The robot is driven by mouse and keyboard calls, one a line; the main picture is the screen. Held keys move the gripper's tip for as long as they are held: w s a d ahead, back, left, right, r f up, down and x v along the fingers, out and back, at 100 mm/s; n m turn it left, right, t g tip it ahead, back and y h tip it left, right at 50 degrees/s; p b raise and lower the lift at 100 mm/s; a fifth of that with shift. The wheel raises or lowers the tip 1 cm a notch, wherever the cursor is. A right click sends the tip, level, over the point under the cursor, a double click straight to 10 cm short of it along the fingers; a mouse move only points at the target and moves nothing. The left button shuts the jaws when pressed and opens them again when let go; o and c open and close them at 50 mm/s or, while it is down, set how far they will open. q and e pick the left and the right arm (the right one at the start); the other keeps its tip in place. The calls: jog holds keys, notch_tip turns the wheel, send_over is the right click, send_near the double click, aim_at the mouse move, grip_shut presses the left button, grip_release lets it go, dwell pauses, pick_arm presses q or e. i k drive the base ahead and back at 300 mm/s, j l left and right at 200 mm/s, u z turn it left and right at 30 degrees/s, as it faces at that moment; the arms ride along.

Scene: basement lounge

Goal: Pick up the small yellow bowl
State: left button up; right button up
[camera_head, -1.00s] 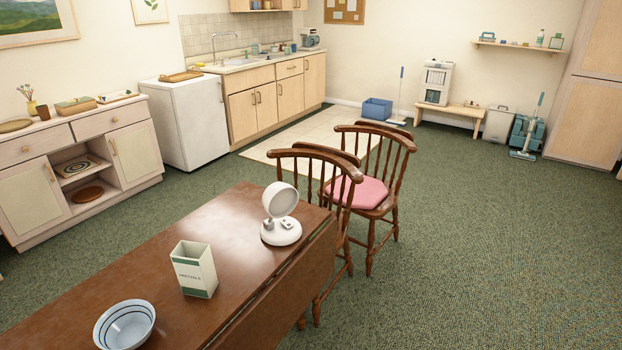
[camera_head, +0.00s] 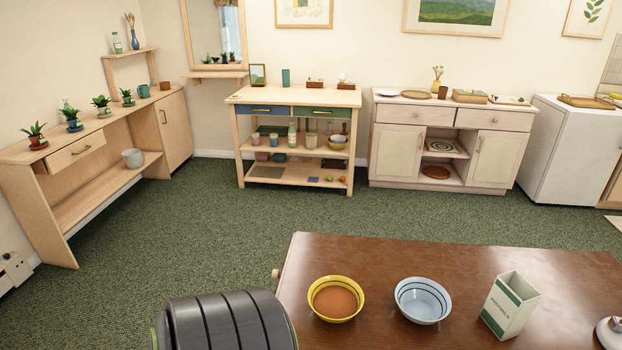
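A yellow bowl (camera_head: 335,298) with dark stripes around its rim and an orange-brown inside stands upright on the left part of the brown wooden table (camera_head: 445,258). A light blue striped bowl (camera_head: 423,300) stands just to its right, apart from it. A further small bowl (camera_head: 337,143), partly yellow, is on a shelf of the wooden unit at the back; it is too small to make out well. Neither of my grippers is in view.
A pretzels box (camera_head: 511,303) and part of a white round-based item (camera_head: 610,332) stand further right on the table. A dark ribbed object (camera_head: 225,322) is by the table's left end. Green carpet (camera_head: 185,238) is clear between the table and the wall furniture.

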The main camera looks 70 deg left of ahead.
aim_at(336, 298)
jog(key=u, duration=1.9)
